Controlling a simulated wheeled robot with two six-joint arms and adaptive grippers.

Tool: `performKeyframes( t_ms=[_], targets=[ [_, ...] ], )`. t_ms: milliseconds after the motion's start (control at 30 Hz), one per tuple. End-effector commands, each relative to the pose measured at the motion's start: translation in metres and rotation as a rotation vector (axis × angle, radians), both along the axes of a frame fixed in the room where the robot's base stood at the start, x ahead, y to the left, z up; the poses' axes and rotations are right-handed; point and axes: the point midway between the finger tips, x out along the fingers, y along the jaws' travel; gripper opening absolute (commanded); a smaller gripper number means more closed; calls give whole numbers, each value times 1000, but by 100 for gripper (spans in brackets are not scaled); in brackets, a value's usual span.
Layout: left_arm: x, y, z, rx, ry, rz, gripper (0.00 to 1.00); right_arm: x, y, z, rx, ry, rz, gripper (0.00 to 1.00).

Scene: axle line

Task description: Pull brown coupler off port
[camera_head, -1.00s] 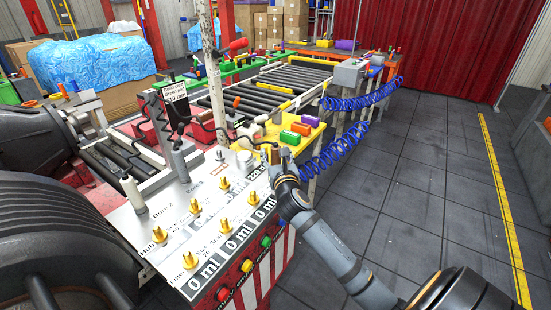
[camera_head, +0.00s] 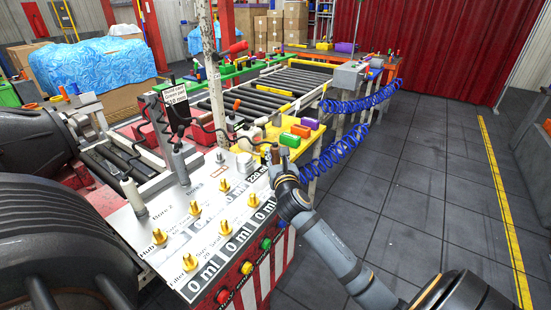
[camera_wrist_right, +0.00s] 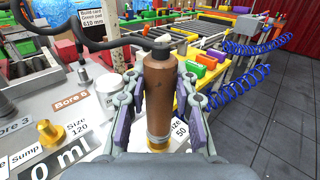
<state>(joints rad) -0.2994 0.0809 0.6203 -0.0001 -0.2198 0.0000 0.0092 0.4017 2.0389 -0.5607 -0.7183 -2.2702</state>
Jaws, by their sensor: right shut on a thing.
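The brown coupler (camera_wrist_right: 159,85) stands upright between the fingers of my right gripper (camera_wrist_right: 157,115) in the right wrist view. A black hose leaves its top to the left. A silver ring is at its lower end, and a brass port shows just below it, partly hidden. I cannot tell whether the two are still joined. In the head view the right gripper (camera_head: 277,157) is at the far right corner of the white panel (camera_head: 166,228), with the brown coupler (camera_head: 275,153) in it.
Several bare brass ports stand on the panel, one nearby (camera_wrist_right: 48,133). A yellow tray (camera_head: 300,148) with coloured blocks lies behind the gripper. Blue coiled hoses (camera_head: 345,150) hang to the right; the floor there is clear.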

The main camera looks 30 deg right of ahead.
Motion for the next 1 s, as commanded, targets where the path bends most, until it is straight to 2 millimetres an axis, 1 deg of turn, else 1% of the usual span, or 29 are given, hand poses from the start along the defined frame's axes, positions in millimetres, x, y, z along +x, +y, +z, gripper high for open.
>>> performKeyframes(
  t_ms=[133, 167, 400, 433, 567, 600, 700, 900, 1000],
  targets=[
    [-1, 0, -1, 0, 2, 0, 40, 0, 0, 27, -2, -8, 1, 0],
    [-1, 0, -1, 0, 2, 0, 40, -5, 3, 32, -1, -6, 2, 0],
    [-1, 0, -1, 0, 3, 0, 40, -50, 25, 88, -2, -6, 4, 0],
    [-2, 0, -4, 0, 3, 0, 40, -58, 29, 88, -1, -3, 4, 0],
    [-2, 0, -8, -1, 3, 0, 40, -90, 44, 102, 2, -4, 3, 0],
    [-2, -1, 16, -1, 4, 1, 40, -89, 44, 113, 8, 4, 1, 0],
    [-2, -2, 41, -2, 4, 1, 40, -93, 47, 117, 11, 3, 1, 0],
    [0, -2, 81, -2, 1, 1, 40, -107, 52, 122, 5, 5, -1, 0],
    [0, -2, 93, -2, 0, 1, 40, -116, 57, 123, 8, 2, 1, 0]
  ],
)
